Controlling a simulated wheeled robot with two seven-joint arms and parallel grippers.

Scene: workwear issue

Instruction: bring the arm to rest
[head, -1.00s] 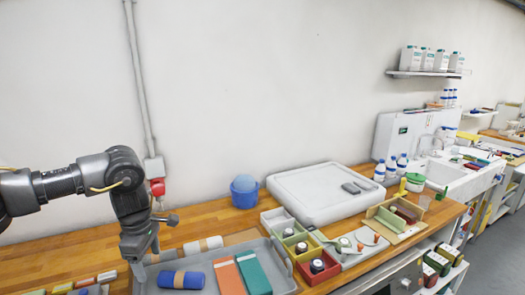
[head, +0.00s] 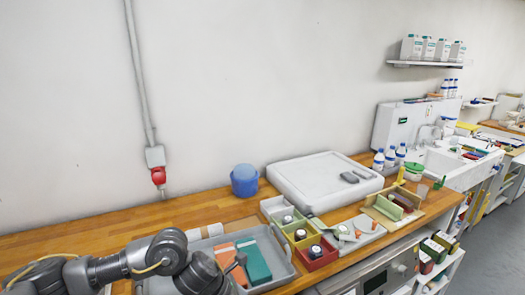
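My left arm (head: 165,252) comes in low from the left and bends over the left end of the grey tray (head: 285,270). Its wrist runs down to the bottom edge of the head view, and the fingers are cut off below the frame. I cannot see whether they hold anything. My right arm and gripper do not show. An orange and a teal flat item (head: 254,261) lie in the tray, partly behind my wrist.
Small bins, including a red one (head: 316,257), stand right of the tray. A blue tub (head: 244,180) and a large white tray (head: 322,198) stand behind. Bare wooden bench (head: 90,238) lies behind my arm. A sink (head: 460,170) is at the right.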

